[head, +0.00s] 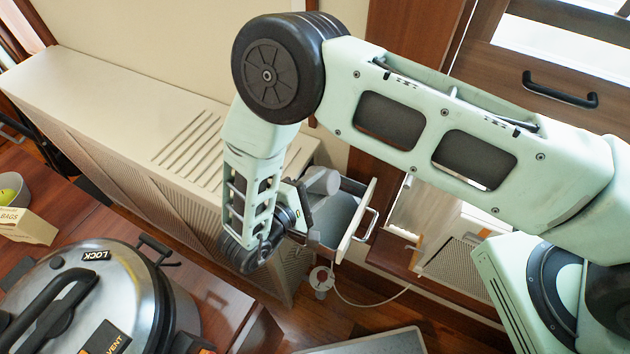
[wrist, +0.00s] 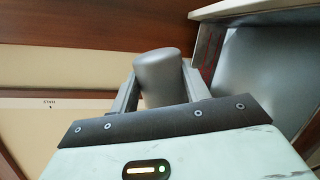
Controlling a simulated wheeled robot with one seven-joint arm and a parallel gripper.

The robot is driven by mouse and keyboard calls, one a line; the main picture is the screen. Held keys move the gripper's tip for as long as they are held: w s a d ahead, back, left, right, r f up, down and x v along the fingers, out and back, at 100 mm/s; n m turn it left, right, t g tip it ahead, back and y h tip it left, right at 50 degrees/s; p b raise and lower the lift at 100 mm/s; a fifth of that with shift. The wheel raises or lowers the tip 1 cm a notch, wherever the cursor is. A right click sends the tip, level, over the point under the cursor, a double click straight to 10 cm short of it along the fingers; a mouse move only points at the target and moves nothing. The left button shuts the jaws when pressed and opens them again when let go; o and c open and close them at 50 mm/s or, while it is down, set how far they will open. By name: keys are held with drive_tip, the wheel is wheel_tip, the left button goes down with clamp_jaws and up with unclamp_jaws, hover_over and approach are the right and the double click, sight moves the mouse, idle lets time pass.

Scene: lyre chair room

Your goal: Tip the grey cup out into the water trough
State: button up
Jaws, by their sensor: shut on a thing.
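The grey cup (head: 325,182) is a small smooth cylinder held in my gripper (head: 309,192). In the wrist view the cup (wrist: 162,75) sits between the two fingers of my gripper (wrist: 160,82), with a rounded closed end showing. Its mouth and contents are hidden, and I cannot tell how far it is tilted. What looks like the water trough (head: 358,222) is a grey-lined, open drawer with a pale front and a handle, pulled out of the cabinet end. The cup appears above or beside it. In the wrist view the trough (wrist: 275,75) is at right.
A long pale cabinet (head: 120,95) with slotted top stands along the wall. A steel pressure cooker (head: 100,300), a box (head: 27,226) and a bowl with green fruit (head: 12,190) are at left. A cable (head: 370,303) hangs below the trough.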

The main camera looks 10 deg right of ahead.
drive_tip(key=m, duration=0.1)
drive_tip(key=d+m+y, duration=0.1)
drive_tip(key=shift+s+f+m+p, duration=0.3)
drive_tip(key=shift+s+f+p, duration=0.05)
drive_tip(key=shift+p, duration=0.05)
drive_tip(key=shift+f, duration=0.1)
drive_tip(key=m, duration=0.1)
drive_tip(key=f+m+t+y, duration=0.1)
drive_tip(key=m, duration=0.1)
drive_tip(key=shift+s+d+f+y, duration=0.1)
drive_tip(key=shift+s+d+y, duration=0.2)
drive_tip(key=shift+s+d, duration=0.1)
drive_tip(key=m, duration=0.1)
drive_tip(key=m+t+y, duration=0.1)
drive_tip(key=m, duration=0.1)
drive_tip(key=shift+s+d+m, duration=0.15)
drive_tip(key=shift+d+m, duration=0.05)
drive_tip(key=shift+m, duration=0.1)
idle(0.4)
